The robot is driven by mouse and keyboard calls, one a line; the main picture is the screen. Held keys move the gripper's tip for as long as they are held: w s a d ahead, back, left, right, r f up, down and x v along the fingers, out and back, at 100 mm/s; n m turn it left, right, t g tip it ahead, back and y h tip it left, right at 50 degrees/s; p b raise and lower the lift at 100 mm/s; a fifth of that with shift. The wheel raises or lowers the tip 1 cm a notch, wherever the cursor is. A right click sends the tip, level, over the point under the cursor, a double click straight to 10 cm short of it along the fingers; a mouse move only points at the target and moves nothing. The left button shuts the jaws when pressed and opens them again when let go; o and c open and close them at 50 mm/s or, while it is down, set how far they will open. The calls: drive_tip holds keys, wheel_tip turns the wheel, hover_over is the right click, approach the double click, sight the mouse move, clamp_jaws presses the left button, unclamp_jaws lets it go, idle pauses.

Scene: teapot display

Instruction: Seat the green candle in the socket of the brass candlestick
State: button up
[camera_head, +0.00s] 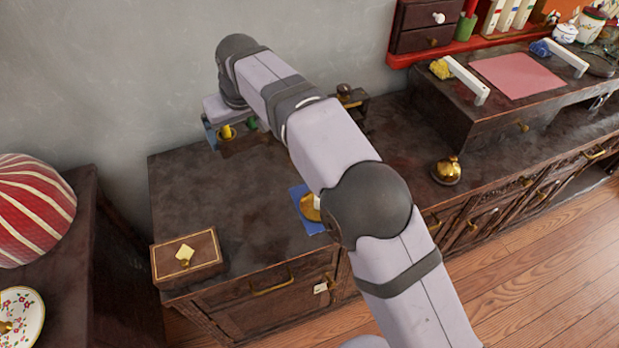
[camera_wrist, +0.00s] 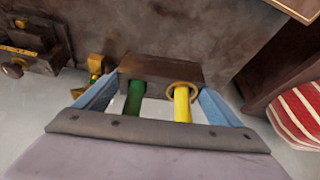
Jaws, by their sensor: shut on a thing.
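The green candle (camera_head: 251,125) stands upright in a dark wooden block (camera_head: 245,143) at the back of the cabinet, beside a yellow candle (camera_head: 227,131). In the wrist view the green candle (camera_wrist: 134,98) is left of the yellow candle (camera_wrist: 181,103), which has a brass ring around it. My gripper (camera_head: 228,130) is low over the block. Its blue fingers reach to both ends of the block (camera_wrist: 160,70), with both candles between them; it seems shut on the block. I cannot clearly identify the brass candlestick; a brass object (camera_head: 311,206) on a blue mat is partly hidden by my arm.
Another brass and green object (camera_wrist: 95,68) stands near the block. A small dark box with brass knobs (camera_wrist: 28,45) is farther left. A wooden box (camera_head: 187,258) is at the cabinet's front left, and a brass dome (camera_head: 446,171) is to the right. The cabinet's left middle is clear.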

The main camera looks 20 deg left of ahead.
drive_tip(key=s+d+f+m, duration=0.1)
drive_tip(key=s+d+f, duration=0.2)
drive_tip(key=d+f, duration=0.1)
drive_tip(key=shift+s+d+f+m+t, duration=0.2)
drive_tip(key=shift+s+f+m+t, duration=0.15)
drive_tip(key=shift+f, duration=0.35)
drive_tip(key=shift+f+b, duration=0.35)
drive_tip(key=shift+f, duration=4.65)
drive_tip(key=shift+f, duration=0.1)
drive_tip(key=o, duration=0.9)
drive_tip(key=shift+f, duration=0.1)
drive_tip(key=shift+o, duration=0.9)
